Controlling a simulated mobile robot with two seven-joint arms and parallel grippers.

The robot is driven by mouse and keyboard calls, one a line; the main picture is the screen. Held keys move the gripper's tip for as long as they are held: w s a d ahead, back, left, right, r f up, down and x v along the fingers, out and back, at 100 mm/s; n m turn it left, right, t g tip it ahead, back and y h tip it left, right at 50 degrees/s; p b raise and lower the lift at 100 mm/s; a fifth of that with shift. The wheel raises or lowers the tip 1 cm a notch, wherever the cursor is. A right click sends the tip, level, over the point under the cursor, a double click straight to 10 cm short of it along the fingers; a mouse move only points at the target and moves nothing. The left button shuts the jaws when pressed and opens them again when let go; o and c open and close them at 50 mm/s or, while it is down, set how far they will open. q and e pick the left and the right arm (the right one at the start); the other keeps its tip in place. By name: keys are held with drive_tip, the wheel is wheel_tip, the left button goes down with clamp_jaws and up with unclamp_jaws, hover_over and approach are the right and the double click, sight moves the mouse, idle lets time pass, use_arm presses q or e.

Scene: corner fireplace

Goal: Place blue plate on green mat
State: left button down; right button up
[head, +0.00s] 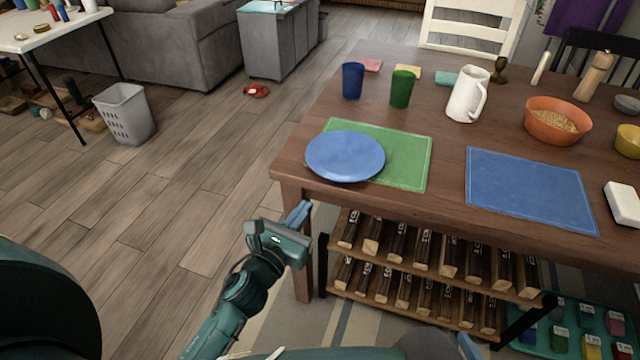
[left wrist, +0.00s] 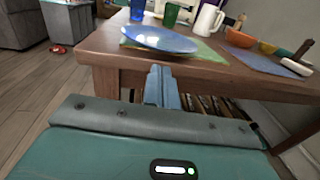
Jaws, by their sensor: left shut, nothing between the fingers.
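The blue plate (head: 345,156) lies on the left part of the green mat (head: 412,160), near the table's left corner. Its left side reaches past the mat's left edge, and the mat's right part is bare. The plate (left wrist: 160,39) and mat (left wrist: 205,53) also show in the left wrist view. My left gripper (head: 299,213) is shut and empty, just in front of the table corner and below the plate, apart from it. Its closed fingers (left wrist: 161,86) show in the left wrist view. A fingertip of my right gripper (head: 468,346) shows at the bottom edge; its jaws are mostly hidden.
The wooden table (head: 448,151) has a blue mat (head: 528,188) to the right. A blue cup (head: 352,81), green cup (head: 401,89), white pitcher (head: 467,96) and orange bowl (head: 557,121) stand farther back.

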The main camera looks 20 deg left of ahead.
use_arm(q)
approach(331, 174)
drive_tip(key=w, duration=0.4)
drive_tip(key=shift+w+d+r, duration=0.3)
drive_tip(key=shift+d, duration=0.05)
use_arm(e)
drive_tip(key=shift+a, duration=0.15)
drive_tip(key=shift+f, duration=0.1)
use_arm(q)
drive_tip(key=w, duration=0.1)
drive_tip(key=w+b, duration=0.1)
drive_tip(key=w, duration=0.1)
drive_tip(key=w+d+b, duration=0.1)
drive_tip(key=w, duration=0.1)
drive_tip(key=shift+w+f, duration=0.15)
drive_tip(key=shift+w, duration=0.45)
use_arm(e)
drive_tip(key=shift+s+d+r+t, duration=0.2)
drive_tip(key=shift+d+r+t, duration=0.3)
drive_tip(key=shift+d, duration=0.05)
drive_tip(key=shift+s+f, duration=0.1)
